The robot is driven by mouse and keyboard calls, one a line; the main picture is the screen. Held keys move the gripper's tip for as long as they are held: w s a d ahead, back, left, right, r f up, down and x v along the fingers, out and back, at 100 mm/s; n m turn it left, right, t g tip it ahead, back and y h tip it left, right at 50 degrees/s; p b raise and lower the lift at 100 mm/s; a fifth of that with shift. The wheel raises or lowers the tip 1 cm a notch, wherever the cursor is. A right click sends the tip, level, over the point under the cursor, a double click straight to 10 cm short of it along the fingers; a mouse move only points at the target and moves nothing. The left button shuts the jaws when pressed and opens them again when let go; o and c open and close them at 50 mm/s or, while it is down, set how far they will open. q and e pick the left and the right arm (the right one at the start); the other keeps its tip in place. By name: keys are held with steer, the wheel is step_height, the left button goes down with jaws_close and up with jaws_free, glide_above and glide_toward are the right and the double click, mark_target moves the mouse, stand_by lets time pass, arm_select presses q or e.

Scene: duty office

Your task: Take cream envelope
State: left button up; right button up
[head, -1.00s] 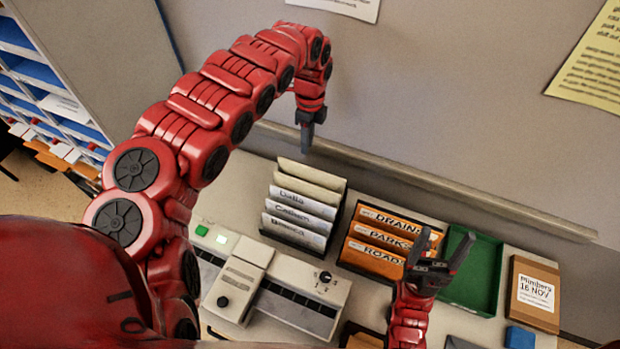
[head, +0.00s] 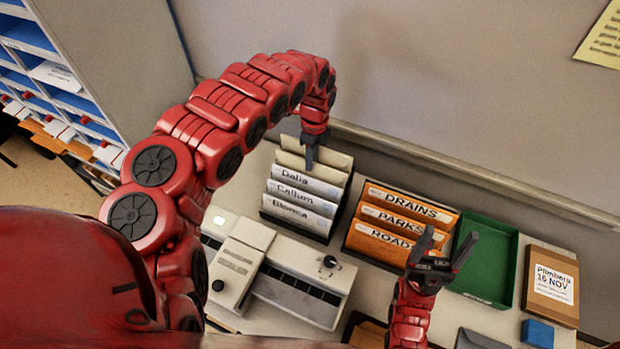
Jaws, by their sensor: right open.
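Cream envelopes (head: 335,161) stand at the back of a dark rack (head: 325,238), behind white ones labelled Dalia, Callum and Bianca. My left gripper (head: 310,158) points down in front of the back cream envelopes, overlapping their top edges. Its fingers show edge-on, so I cannot tell whether they are apart or touch an envelope. My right gripper (head: 448,252) is open and empty, pointing up at the near side of the orange envelope rack and the green tray.
Orange envelopes (head: 408,213) marked Drains, Parks and Roads stand right of the rack. Further right are an empty green tray (head: 510,245), a brown labelled packet (head: 551,285) and a blue block (head: 537,333). A beige machine (head: 300,285) sits in front. A wall rises behind.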

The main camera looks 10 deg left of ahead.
arm_select(q)
steer(key=shift+f, duration=0.95)
steer(key=shift+r, duration=0.1)
steer(key=shift+s, duration=0.1)
steer(key=shift+c, duration=0.3)
jaws_close()
steer(key=shift+r, duration=0.1)
